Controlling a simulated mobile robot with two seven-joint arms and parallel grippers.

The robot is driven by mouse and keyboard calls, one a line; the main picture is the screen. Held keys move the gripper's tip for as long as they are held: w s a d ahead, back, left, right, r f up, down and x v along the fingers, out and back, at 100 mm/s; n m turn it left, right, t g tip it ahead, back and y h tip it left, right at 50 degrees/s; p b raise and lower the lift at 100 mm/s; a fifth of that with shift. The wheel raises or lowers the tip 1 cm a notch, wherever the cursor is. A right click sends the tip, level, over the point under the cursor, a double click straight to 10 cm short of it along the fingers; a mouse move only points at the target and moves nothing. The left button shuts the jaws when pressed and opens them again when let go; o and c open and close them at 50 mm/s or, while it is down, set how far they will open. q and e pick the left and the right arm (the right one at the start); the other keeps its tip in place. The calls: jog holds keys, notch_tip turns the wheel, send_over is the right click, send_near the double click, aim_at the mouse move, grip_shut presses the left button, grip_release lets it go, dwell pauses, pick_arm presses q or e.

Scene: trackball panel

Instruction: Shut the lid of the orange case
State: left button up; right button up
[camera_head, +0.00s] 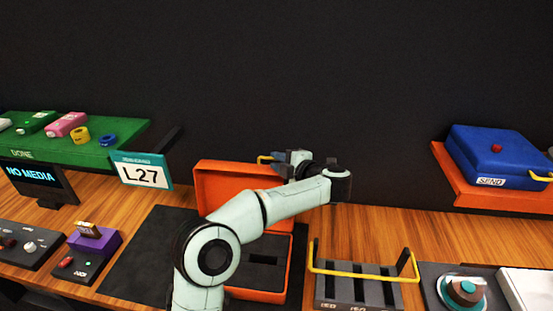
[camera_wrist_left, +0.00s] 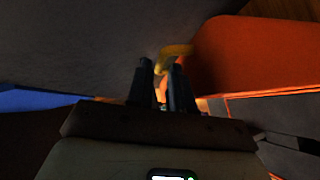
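The orange case stands open on a dark mat, with its lid (camera_head: 225,183) raised upright at the back and its base (camera_head: 296,262) below, holding a dark insert. My left arm crosses in front of the case and hides part of both. My left gripper (camera_head: 276,158) is at the lid's top right edge, beside a yellow handle (camera_head: 263,160). In the left wrist view, the two dark fingers (camera_wrist_left: 161,78) stand slightly apart with the yellow handle (camera_wrist_left: 173,54) at their tips, next to the orange lid (camera_wrist_left: 250,58). Whether they grip it is unclear. My right gripper is not in view.
A grey slotted rack (camera_head: 358,291) with a yellow bar stands right of the case. A blue case (camera_head: 500,150) sits on an orange shelf at the right. A purple block (camera_head: 94,241) and an L27 sign (camera_head: 142,174) are at the left.

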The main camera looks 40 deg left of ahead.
pick_arm(q)
jog(key=shift+w+a+f, duration=0.15)
jog(key=shift+w+a, duration=0.05)
jog(key=shift+a, duration=0.45)
grip_shut()
dwell(1.0)
